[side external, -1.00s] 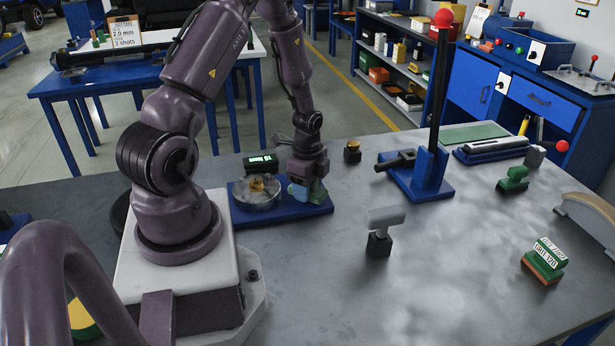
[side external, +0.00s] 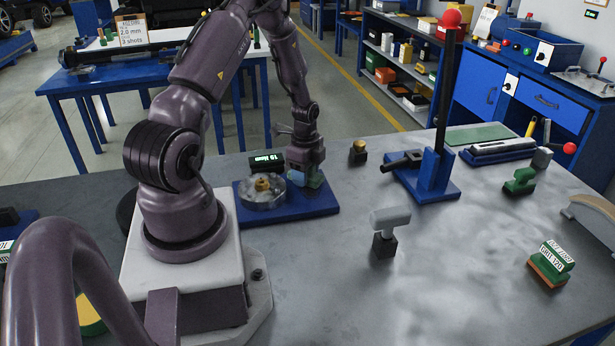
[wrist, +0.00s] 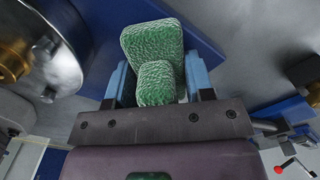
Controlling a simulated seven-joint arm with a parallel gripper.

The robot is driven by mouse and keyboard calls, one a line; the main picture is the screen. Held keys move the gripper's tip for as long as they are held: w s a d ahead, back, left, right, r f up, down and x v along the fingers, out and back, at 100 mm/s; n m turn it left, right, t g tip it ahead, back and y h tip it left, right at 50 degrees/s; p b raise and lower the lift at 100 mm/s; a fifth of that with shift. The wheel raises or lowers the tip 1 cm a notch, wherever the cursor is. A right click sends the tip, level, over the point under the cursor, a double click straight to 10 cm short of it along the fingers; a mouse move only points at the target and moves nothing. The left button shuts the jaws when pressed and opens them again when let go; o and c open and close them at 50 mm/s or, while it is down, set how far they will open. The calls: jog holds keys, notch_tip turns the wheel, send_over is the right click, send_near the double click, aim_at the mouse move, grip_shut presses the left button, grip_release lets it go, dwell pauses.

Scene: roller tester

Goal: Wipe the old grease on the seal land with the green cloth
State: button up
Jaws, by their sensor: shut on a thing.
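My gripper (side external: 307,172) is shut on the green cloth (side external: 315,181), low over the right end of a blue base plate (side external: 325,206). In the wrist view the cloth (wrist: 152,48) is a thick, textured green pad between the blue fingers (wrist: 157,84). The round metal housing (side external: 262,198) with a brass hub (side external: 262,184) stands left of the gripper on the same plate. Part of the housing (wrist: 58,70) also shows at the left of the wrist view, apart from the cloth. I cannot make out the seal land or any grease on it.
A small display (side external: 268,160) stands behind the housing. A brass-topped black piece (side external: 358,152) is right of the plate. A blue lever stand (side external: 430,178) rises farther right. A grey-headed tool (side external: 388,222) stands in front. The bench's front middle is clear.

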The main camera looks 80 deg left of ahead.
aim_at(313, 199)
jog(key=d, duration=0.7)
jog(key=shift+d, duration=0.2)
jog(key=shift+d+r, duration=0.15)
notch_tip(313, 199, up, 8)
dwell(0.4)
jog(key=w+d+r+n, duration=0.3)
jog(key=d, duration=0.4)
jog(key=w+d+r+n, duration=0.3)
jog(key=d, duration=0.4)
jog(key=w+d+r+n, duration=0.3)
jog(key=w+d, duration=0.1)
jog(key=d, duration=0.3)
